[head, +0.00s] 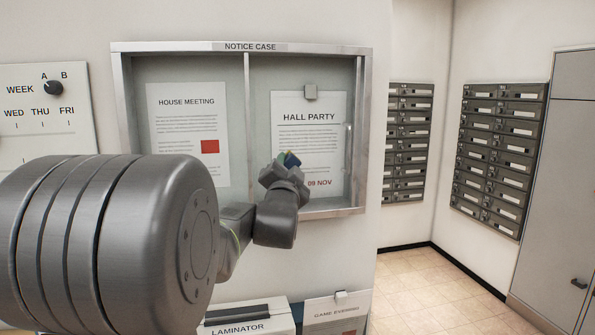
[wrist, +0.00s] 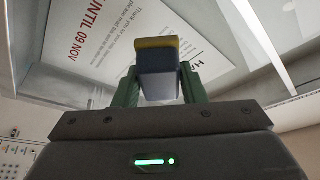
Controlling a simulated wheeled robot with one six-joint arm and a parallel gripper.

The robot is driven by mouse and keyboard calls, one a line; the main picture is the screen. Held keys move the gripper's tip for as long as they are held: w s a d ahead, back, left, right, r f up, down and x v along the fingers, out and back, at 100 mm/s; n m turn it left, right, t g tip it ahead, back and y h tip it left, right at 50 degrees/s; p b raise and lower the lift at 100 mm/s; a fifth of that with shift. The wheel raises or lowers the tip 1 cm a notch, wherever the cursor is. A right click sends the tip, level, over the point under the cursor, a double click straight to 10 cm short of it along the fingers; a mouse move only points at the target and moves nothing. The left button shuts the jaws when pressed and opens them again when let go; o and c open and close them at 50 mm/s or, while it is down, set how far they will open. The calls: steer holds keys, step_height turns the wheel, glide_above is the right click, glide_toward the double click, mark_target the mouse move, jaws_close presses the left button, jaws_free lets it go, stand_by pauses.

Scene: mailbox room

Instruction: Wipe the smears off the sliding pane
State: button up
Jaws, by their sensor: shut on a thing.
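The notice case (head: 367,120) hangs on the wall, split by a middle upright. A clear pane (head: 340,75) with a vertical handle (head: 348,150) covers its right half, and a long pale bar also shows in the wrist view (wrist: 264,42). I cannot make out any smears on the pane. My gripper (head: 284,172) is in front of the lower left of the right half. In the wrist view, its green fingers are shut on a blue-grey block (wrist: 158,80) with a yellow end (wrist: 157,43) towards the case. I cannot tell whether the block touches the pane.
Behind the glass hang a House Meeting notice (head: 187,125) and a Hall Party notice (head: 310,105) under a clip (head: 311,92). Below stand a laminator box (head: 245,318) and a Game Evening box (head: 335,312). A week board (head: 40,105) is left; mailboxes (head: 500,155) and open floor are right.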

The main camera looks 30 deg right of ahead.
steer(key=shift+w+a, duration=0.1)
steer(key=shift+a, duration=0.2)
steer(key=s+b, duration=0.2)
steer(key=s+a+b, duration=0.1)
steer(key=s, duration=0.1)
steer(key=shift+s+f+b, duration=0.15)
steer(key=shift+f+b, duration=0.05)
steer(key=shift+b, duration=0.15)
steer(key=shift+s+a+r+b, duration=0.2)
steer(key=shift+s+b, duration=0.1)
steer(key=shift+s, duration=0.35)
steer(key=shift+s+f, duration=0.1)
steer(key=s+b, duration=0.2)
steer(key=shift+s+a, duration=0.35)
